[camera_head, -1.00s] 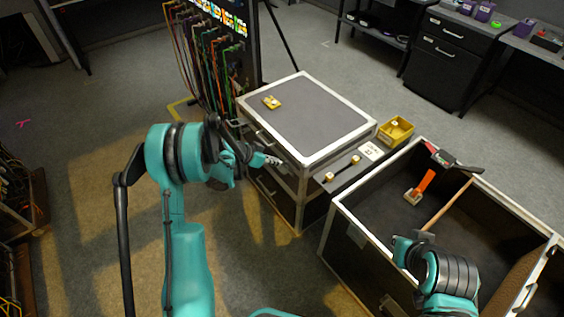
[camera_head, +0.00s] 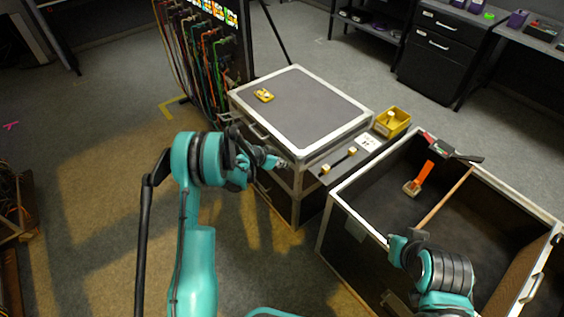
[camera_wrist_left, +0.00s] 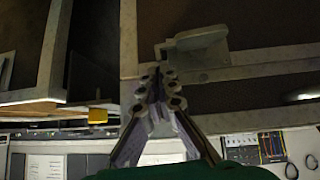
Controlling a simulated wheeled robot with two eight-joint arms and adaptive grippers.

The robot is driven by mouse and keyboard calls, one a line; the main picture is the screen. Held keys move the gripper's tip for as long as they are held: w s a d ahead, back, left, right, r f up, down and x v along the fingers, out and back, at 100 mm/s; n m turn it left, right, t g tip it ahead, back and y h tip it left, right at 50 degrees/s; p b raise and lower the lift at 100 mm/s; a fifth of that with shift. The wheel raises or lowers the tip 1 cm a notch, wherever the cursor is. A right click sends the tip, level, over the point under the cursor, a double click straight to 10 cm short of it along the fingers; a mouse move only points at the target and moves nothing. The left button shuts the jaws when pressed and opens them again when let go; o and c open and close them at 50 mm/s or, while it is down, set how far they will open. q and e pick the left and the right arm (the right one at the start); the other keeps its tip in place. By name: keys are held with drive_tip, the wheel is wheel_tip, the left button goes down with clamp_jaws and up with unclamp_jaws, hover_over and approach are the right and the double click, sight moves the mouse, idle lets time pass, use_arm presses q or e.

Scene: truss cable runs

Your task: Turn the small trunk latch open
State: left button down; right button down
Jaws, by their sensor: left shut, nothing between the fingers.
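The small trunk (camera_head: 300,105) is a black case with silver edges and a shut grey lid, in the middle of the head view. My left gripper (camera_head: 276,162) is at its front side, close to the rim below the lid. In the left wrist view the shut, empty fingertips (camera_wrist_left: 158,88) are just below a grey metal latch (camera_wrist_left: 203,48) on the trunk's metal edging. I cannot tell if they touch it. In the head view the latch is hidden or too small to make out. My right gripper (camera_head: 418,240) is over the near edge of the big open trunk; its fingers are unclear.
The big open trunk (camera_head: 345,213) stands to the right, with an orange-handled tool (camera_head: 421,175) and a wooden stick (camera_head: 447,198) at it. A yellow bin (camera_head: 398,117) and a dumbbell-shaped bar (camera_head: 339,161) lie between the trunks. Cables hang behind.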

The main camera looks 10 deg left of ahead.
use_arm(q)
drive_tip(key=shift+f, duration=0.25)
drive_tip(key=shift+s+d+f, duration=0.15)
drive_tip(key=shift+s+f, duration=0.1)
drive_tip(key=shift+f, duration=0.35)
